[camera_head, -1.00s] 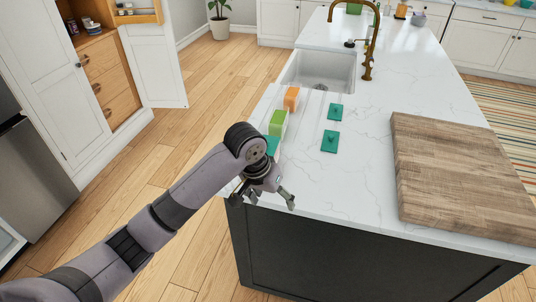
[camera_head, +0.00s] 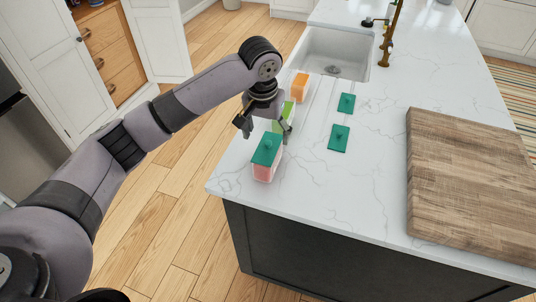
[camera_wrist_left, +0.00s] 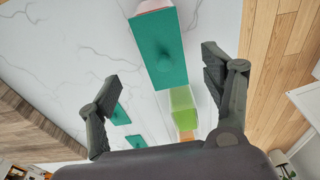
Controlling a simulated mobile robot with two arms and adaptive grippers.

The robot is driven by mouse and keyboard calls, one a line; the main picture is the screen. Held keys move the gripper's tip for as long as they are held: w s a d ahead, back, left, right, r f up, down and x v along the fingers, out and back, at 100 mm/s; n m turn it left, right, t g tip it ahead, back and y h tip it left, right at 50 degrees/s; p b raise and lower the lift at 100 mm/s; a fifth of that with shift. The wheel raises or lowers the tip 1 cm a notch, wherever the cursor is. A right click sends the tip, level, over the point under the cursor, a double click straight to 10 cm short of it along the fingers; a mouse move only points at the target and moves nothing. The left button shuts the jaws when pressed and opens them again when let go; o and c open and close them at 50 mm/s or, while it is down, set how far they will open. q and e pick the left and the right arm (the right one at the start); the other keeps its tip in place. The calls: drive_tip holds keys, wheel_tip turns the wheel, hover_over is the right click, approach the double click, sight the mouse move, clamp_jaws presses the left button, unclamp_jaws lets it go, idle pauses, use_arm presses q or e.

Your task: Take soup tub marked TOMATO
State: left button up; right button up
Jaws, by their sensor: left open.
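A tub with pinkish-red contents and a teal lid (camera_head: 266,150) stands upright near the counter's left front corner; no marking is readable. It also shows in the left wrist view (camera_wrist_left: 160,55), beyond the fingertips. A green tub (camera_head: 283,118) without a lid stands behind it, partly hidden by my gripper. An orange tub (camera_head: 300,87) without a lid stands farther back. My left gripper (camera_head: 263,128) is open and empty, above the row just behind the lidded tub. The left wrist view shows the green tub (camera_wrist_left: 183,109) between its spread fingers.
Two loose teal lids (camera_head: 339,138) (camera_head: 346,103) lie right of the tubs on the white counter (camera_head: 310,215). A large wooden board (camera_head: 465,185) fills the counter's right side. A sink (camera_head: 335,52) and brass tap (camera_head: 388,35) are behind. The front middle is clear.

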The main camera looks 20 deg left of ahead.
sight(268, 144)
use_arm(q)
drive_tip(key=f, duration=0.1)
drive_tip(key=w+f, duration=0.1)
drive_tip(key=f, duration=0.1)
drive_tip(key=shift+f+p, duration=0.2)
drive_tip(key=shift+p, duration=0.1)
drive_tip(key=shift+w+f, duration=0.1)
drive_tip(key=shift+f, duration=0.55)
drive_tip(key=shift+f+p, duration=0.2)
drive_tip(key=shift+p, duration=0.1)
drive_tip(key=f, duration=0.1)
drive_tip(key=f+p, duration=0.1)
drive_tip(key=f, duration=0.2)
drive_tip(key=shift+w+a+f+p, duration=0.15)
drive_tip(key=shift+w+f+p, duration=0.05)
drive_tip(key=shift+w+p, duration=0.2)
drive_tip(key=shift+f, duration=0.25)
use_arm(e)
drive_tip(key=r, duration=0.1)
drive_tip(key=w+r, duration=0.1)
drive_tip(key=r, duration=0.1)
drive_tip(key=shift+w+a+r, duration=0.2)
drive_tip(key=shift+w+a, duration=0.2)
use_arm(q)
drive_tip(key=shift+c, duration=0.5)
